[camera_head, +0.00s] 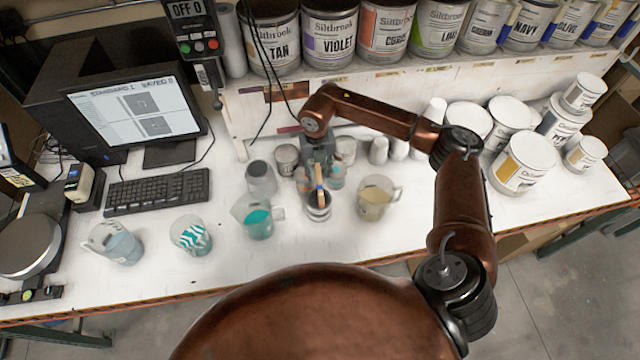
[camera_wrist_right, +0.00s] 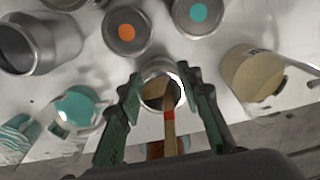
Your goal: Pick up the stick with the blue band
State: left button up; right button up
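A metal cup (camera_head: 318,211) stands on the white bench, and it also shows in the right wrist view (camera_wrist_right: 177,86). Pale wooden sticks stand in it; one stick (camera_wrist_right: 169,130) leans out toward the wrist camera and carries a red band. I cannot make out a blue band in either view. My right gripper (camera_head: 319,180) is above the cup, pointing down. In the right wrist view its fingers (camera_wrist_right: 162,85) are spread, one on each side of the cup and stick, with nothing clamped between them. My left gripper is not in view.
A teal jug (camera_head: 257,222) and a metal canister (camera_head: 261,179) stand left of the cup, a beige jug (camera_head: 375,200) right. A keyboard (camera_head: 157,191) lies at left. The front bench strip is clear.

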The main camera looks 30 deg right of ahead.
jog(key=shift+f, duration=0.2)
jog(key=shift+c, duration=0.6)
grip_shut()
